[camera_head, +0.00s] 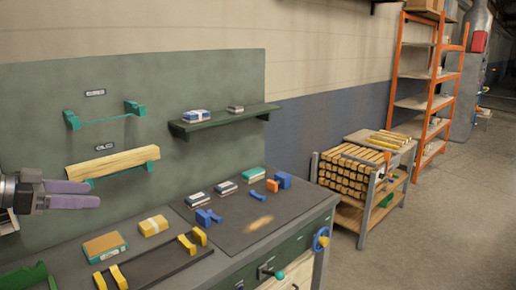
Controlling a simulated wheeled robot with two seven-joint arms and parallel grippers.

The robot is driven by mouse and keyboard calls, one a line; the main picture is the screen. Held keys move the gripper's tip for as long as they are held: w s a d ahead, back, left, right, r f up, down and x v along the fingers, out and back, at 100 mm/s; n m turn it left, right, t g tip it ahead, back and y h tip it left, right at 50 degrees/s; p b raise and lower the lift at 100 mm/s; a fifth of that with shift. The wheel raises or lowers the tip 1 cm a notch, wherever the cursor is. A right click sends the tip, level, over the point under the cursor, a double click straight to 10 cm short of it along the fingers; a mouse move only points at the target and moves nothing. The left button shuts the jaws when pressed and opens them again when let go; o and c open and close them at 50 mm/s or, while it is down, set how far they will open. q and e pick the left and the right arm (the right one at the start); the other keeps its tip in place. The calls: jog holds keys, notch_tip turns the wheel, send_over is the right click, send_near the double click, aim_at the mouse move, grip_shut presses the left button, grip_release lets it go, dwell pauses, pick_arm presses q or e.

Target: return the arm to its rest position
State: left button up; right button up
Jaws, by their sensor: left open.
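My left gripper (100,194) reaches in from the left edge with its purple fingers pointing right, in front of the green back panel. Nothing shows between the fingers, and it is open. It hangs above the left part of the workbench, near the left end of a wooden piece. My right gripper is not in this view.
A wooden piece (113,162) rests on teal brackets on the panel (200,80); another teal bracket pair (134,108) above is empty. The bench (262,228) carries boxes, a black holder with yellow supports (185,243) and blue parts. A wood cart (362,215) stands right.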

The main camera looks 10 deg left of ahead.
pick_arm(q)
jog(key=w+d+r+n+t+y, duration=0.35)
jog(key=w+d+n, duration=0.25)
jog(key=w+d, duration=0.7)
jog(key=w+d+f+g+y, duration=0.2)
jog(key=w+d+f+g, duration=0.1)
jog(key=d+f, duration=1.6)
jog(key=s+d+f+g, duration=0.1)
jog(key=s+d+f, duration=0.15)
jog(key=f, duration=0.55)
jog(key=s+d+f+g, duration=0.15)
jog(key=s+f, duration=0.25)
jog(key=f, duration=0.5)
jog(key=s+d+f+g, duration=0.1)
jog(key=s+d+f, duration=0.2)
jog(key=f, duration=0.5)
jog(key=s+d+f+n+g+h, duration=0.1)
jog(key=s+f+g, duration=0.2)
jog(key=s+f, duration=0.7)
jog(key=s+d+f+n+g+h, duration=0.1)
jog(key=s+f+g, duration=0.3)
jog(key=s+f, duration=0.6)
jog(key=s+d, duration=0.1)
jog(key=s, duration=0.5)
jog(key=shift+s+d+f+n+g, duration=0.25)
jog(key=shift+n+g, duration=0.05)
jog(key=shift+n, duration=0.1)
